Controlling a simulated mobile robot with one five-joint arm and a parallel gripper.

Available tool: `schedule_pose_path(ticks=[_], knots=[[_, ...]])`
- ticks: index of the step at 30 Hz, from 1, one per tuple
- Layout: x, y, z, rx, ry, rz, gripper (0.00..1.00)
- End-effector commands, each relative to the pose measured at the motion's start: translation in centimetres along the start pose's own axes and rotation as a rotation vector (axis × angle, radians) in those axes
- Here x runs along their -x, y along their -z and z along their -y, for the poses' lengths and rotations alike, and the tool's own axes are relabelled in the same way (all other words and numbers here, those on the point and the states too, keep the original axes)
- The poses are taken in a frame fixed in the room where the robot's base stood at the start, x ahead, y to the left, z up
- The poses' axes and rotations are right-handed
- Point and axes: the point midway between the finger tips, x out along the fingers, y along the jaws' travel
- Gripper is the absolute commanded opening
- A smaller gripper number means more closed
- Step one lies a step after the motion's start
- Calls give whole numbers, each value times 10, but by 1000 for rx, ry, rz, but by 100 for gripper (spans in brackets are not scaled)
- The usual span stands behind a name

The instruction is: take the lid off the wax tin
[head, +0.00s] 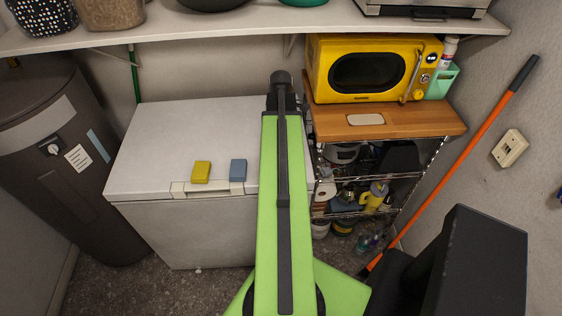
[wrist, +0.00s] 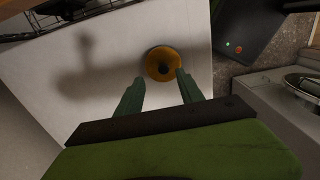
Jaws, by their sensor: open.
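The wax tin (wrist: 152,56) shows in the wrist view as a round amber-orange shape with a dark knob (wrist: 164,69) in its middle. It rests on the white top beyond my fingertips. Lid and body cannot be told apart from above. My gripper (wrist: 160,77) is open and empty, its two green fingers pointing toward the tin, with the tin just ahead of the gap between the tips. I cannot tell whether the tips touch it. In the head view I do not see the tin or my fingers; my green arm covers part of the white chest's top.
A white chest freezer (head: 190,130) carries a yellow block (head: 202,172) and a blue block (head: 238,170) at its front edge. Right of it, a wire rack holds a wooden board (head: 430,120) with a yellow microwave (head: 325,75). A shelf (head: 240,27) hangs above. The freezer's left top is clear.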

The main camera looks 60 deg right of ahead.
Motion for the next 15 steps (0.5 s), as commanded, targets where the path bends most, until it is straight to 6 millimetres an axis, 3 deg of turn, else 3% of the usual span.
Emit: schedule_pose_path(ticks=[4,12,15], knots=[[-5,0,1,0,0,0,45],[-49,2,6,1,0,0,45],[-54,2,6,1,0,0,45]])
